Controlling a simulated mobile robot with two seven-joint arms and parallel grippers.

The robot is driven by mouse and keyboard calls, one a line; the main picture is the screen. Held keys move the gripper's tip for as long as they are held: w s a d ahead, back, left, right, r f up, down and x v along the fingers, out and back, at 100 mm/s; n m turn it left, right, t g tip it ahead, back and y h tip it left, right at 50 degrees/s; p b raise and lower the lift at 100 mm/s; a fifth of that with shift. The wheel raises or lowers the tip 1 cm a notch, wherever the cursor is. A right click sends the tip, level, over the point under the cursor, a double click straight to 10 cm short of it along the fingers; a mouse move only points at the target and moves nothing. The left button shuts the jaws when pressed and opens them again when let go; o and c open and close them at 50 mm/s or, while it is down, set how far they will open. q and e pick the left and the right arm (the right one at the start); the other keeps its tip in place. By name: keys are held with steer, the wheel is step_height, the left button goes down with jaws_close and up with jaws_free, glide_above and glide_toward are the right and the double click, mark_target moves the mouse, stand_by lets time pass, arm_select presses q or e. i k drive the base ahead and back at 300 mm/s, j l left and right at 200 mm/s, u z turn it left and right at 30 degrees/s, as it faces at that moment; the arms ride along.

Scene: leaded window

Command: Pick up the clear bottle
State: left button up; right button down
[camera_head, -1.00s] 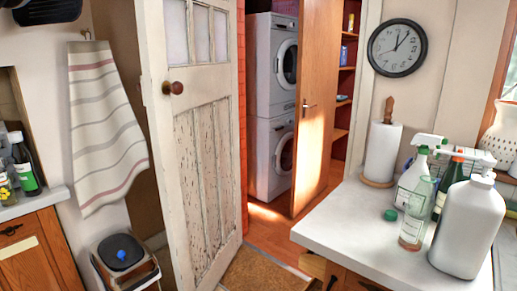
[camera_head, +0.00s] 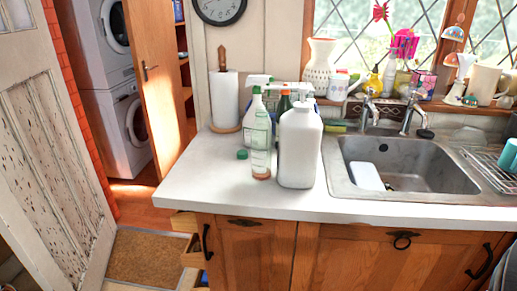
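The clear bottle (camera_head: 261,150) stands upright on the white counter (camera_head: 205,178), near its front edge. It is see-through with a pale greenish tint and a brownish base. A large white jug (camera_head: 299,148) stands close on its right. Neither of my grippers shows in the head view.
A paper towel roll (camera_head: 224,98) stands at the back left of the counter. A sink (camera_head: 408,165) with two taps is to the right. Drawers (camera_head: 190,250) at the cabinet's left corner stick out. The counter's front left is clear. An open door (camera_head: 45,150) stands at the left.

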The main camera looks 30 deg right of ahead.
mark_target(261, 134)
steer(key=i+j+z, duration=0.1)
steer(key=z, duration=0.35)
steer(key=i+j+z, duration=0.1)
steer(key=z, duration=0.35)
steer(key=j+z, duration=0.2)
steer(key=z, duration=0.25)
steer(key=i+j+z, duration=0.1)
steer(key=j+z, duration=0.15)
steer(key=j, duration=0.2)
steer(key=i+j+z, duration=0.1)
steer(key=j+z, duration=0.15)
steer(key=j, duration=0.2)
